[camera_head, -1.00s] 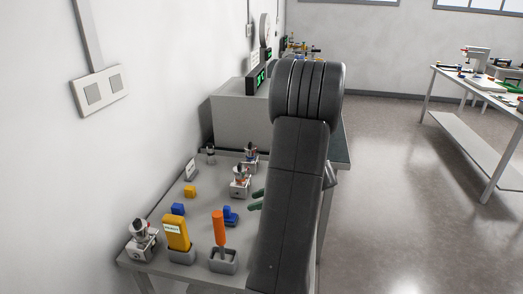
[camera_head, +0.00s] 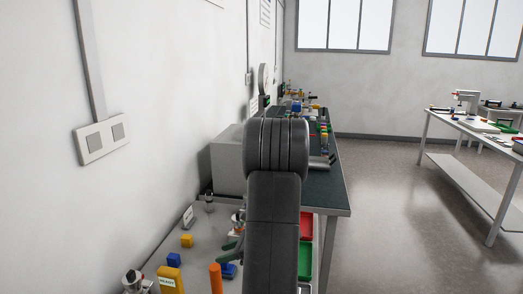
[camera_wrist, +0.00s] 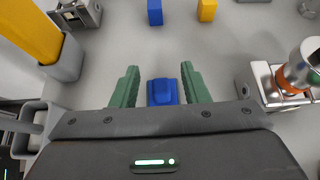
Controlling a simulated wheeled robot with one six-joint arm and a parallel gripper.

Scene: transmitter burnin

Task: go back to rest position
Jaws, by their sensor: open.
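My gripper (camera_wrist: 160,88) is open, its two green fingers spread apart in the wrist view. A blue block-like part (camera_wrist: 162,93) shows between the fingers; it appears to rest on the grey bench (camera_wrist: 218,55), with no finger visibly gripping it. My arm hides much of the bench's right half and part of the gripper.
Red (camera_head: 306,226) and green (camera_head: 305,262) bins lie right of my arm. Open floor (camera_head: 385,215) is further right.

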